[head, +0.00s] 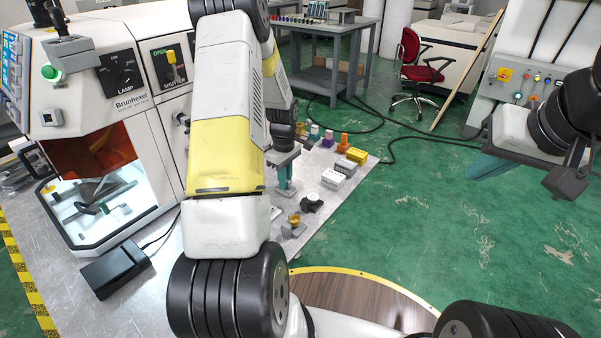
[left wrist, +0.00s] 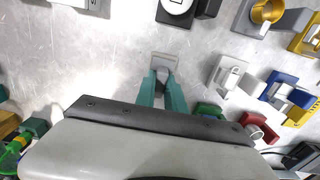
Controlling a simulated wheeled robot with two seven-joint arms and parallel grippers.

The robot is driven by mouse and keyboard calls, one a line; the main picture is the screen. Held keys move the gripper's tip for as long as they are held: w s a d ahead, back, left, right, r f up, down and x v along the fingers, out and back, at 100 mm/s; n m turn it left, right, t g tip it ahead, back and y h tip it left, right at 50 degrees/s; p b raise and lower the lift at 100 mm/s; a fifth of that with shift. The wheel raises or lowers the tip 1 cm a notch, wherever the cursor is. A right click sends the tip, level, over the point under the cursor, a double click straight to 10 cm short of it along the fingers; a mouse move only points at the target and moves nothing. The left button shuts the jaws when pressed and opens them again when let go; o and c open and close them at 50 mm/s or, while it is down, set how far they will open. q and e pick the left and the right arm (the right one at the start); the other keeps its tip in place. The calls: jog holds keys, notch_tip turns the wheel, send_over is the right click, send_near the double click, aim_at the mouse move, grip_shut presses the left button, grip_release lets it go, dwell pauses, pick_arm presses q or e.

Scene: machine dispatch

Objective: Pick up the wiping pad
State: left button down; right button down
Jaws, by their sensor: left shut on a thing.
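My left gripper (head: 285,186) is low over the grey metal table, partly behind my own arm in the head view. In the left wrist view its teal fingers (left wrist: 163,82) are closed on a small flat pale grey-beige piece, which looks like the wiping pad (left wrist: 164,60). The piece sticks out past the fingertips. I cannot tell whether it touches the table. My right gripper (head: 487,160) hangs over the green floor at the right, away from the table. Its teal fingers are seen from the side, and their gap is hidden.
A white machine (head: 128,75) with an orange window stands on the left of the table. A black box (head: 115,268) lies before it. Close by are a black round part (head: 312,202), a brass-topped part (head: 294,222), white boxes (head: 333,179) and a yellow box (head: 357,155).

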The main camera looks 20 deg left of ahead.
pick_arm(q)
notch_tip(320, 180, up, 10)
jog(key=shift+r, duration=0.1)
dwell(0.5)
dwell(0.4)
